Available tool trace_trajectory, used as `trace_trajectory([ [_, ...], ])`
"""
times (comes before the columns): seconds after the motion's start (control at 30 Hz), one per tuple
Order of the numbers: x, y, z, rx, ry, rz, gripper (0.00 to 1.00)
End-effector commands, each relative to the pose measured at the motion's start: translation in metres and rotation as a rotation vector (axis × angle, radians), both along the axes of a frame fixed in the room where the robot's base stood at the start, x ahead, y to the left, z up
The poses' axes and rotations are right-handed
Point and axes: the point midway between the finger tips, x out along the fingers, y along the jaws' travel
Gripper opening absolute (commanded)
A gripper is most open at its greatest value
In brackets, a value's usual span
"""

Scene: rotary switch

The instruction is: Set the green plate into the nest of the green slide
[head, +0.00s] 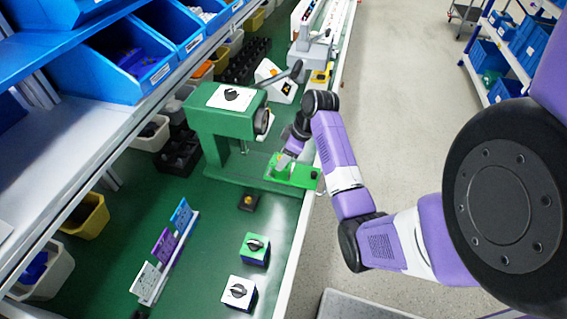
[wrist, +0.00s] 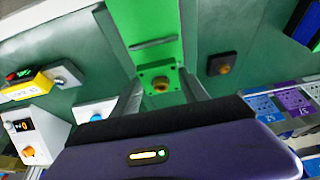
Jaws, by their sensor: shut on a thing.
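The green plate (wrist: 148,75), with small corner holes and a brass-coloured knob in its middle, is between my fingers in the wrist view. My gripper (head: 284,162) is shut on it, low over the green slide (head: 304,179) at the foot of the green press. In the wrist view the bright green slide (wrist: 150,18) runs away behind the plate and has a dark slot across it. The nest is hidden, and I cannot tell whether the plate touches the slide.
The green press (head: 220,125) stands left of my gripper. A dark block with a yellow knob (head: 248,201) lies in front of it. Two rotary switches (head: 256,248) and a rack of coloured plates (head: 163,246) stand nearer. Bins and shelves line the left.

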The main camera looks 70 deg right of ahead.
Motion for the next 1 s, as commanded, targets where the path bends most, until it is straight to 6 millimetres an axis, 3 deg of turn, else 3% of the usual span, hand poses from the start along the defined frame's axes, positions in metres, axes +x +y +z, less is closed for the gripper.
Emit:
trace_trajectory([
  [0.27,-0.001,0.001,-0.034,0.002,0.002,-0.001,0.1],
  [0.67,-0.001,0.001,-0.039,0.002,0.001,-0.001,0.1],
  [0.7,-0.001,0.0,-0.039,0.002,0.001,-0.001,0.56],
  [0.8,-0.001,0.0,-0.039,0.002,0.001,-0.001,0.74],
  [1.0,-0.001,0.0,-0.039,0.002,0.001,-0.001,0.74],
])
